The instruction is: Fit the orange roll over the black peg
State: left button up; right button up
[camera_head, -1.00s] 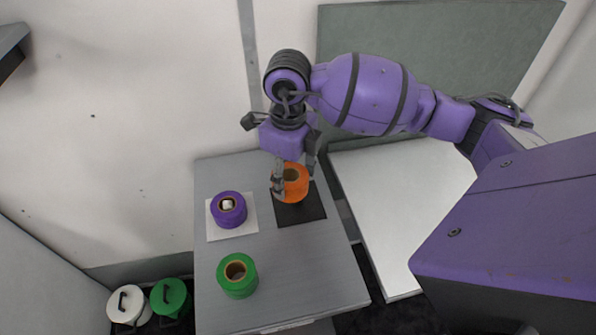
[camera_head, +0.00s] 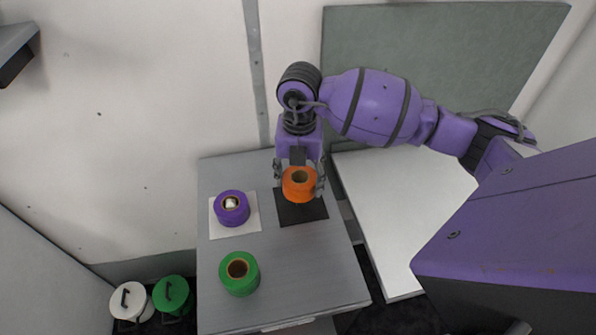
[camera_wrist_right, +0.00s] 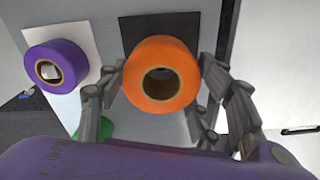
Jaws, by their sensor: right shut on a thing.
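The orange roll (camera_head: 299,184) is held by my right gripper (camera_head: 300,178) over the black square mat (camera_head: 303,212). In the right wrist view the fingers (camera_wrist_right: 165,88) press on both sides of the orange roll (camera_wrist_right: 161,77), and its hole faces the camera. Part of the black mat (camera_wrist_right: 158,30) shows behind the roll. The black peg is not visible; the roll and gripper cover the middle of the mat. I cannot tell how high the roll is above the mat. My left gripper is not in view.
A purple roll (camera_head: 232,208) sits around a white peg on a white mat (camera_head: 249,228) to the left. A green roll (camera_head: 239,273) stands on the grey table (camera_head: 309,268) nearer the front. White and green lidded containers stand on the floor at left.

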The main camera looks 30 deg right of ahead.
notch_tip(320, 180, down, 4)
jog(key=shift+b, duration=0.8)
jog(key=shift+f, duration=0.15)
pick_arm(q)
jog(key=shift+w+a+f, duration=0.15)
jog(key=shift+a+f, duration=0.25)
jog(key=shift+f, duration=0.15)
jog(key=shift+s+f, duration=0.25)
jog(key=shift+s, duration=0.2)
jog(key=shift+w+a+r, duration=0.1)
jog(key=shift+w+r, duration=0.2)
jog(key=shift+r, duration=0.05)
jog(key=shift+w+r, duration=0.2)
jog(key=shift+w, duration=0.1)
